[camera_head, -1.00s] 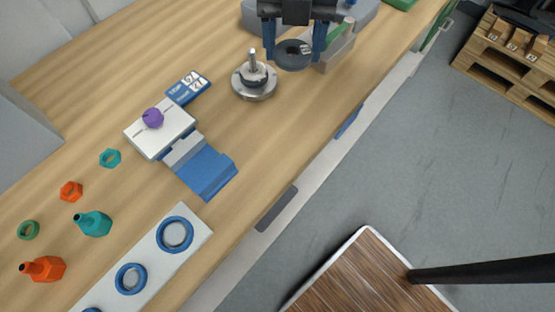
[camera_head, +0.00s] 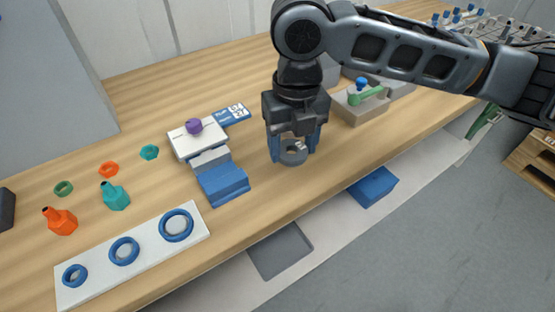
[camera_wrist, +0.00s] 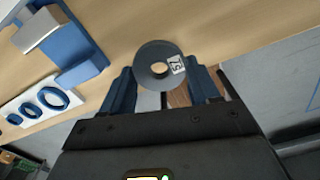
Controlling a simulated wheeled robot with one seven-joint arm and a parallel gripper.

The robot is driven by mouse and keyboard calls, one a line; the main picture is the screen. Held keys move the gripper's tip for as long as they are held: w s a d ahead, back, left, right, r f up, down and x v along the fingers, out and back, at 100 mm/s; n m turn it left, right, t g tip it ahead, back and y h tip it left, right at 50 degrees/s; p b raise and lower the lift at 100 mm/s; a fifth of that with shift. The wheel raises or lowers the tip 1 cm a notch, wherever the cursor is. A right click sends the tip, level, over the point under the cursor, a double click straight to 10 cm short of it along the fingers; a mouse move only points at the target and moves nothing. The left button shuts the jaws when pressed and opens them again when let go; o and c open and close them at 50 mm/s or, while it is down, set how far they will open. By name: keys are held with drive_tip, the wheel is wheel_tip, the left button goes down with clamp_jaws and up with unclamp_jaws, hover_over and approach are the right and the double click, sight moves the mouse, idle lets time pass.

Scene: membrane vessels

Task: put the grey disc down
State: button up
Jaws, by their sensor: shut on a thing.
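The grey disc (camera_head: 292,157), flat with a centre hole, is between the blue fingers of my gripper (camera_head: 294,146). The metal post on a round base does not show now.
A grey tray with a green-handled part (camera_head: 360,105) stands to the right. Bare bench lies in front of my gripper.

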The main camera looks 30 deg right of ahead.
sight(278, 174)
drive_tip(key=shift+w+a+f, duration=0.8)
drive_tip(key=shift+w+a, duration=0.15)
drive_tip(key=shift+a, duration=0.05)
drive_tip(key=shift+f+p, duration=0.3)
drive_tip(key=shift+f, duration=1.75)
drive_tip(key=shift+f, duration=0.2)
drive_tip(key=o, duration=1)
drive_tip(key=shift+o, duration=0.2)
drive_tip(key=shift+r, duration=0.1)
wheel_tip(278, 174, up, 12)
drive_tip(key=shift+r+b, duration=0.15)
drive_tip(key=shift+b, duration=0.15)
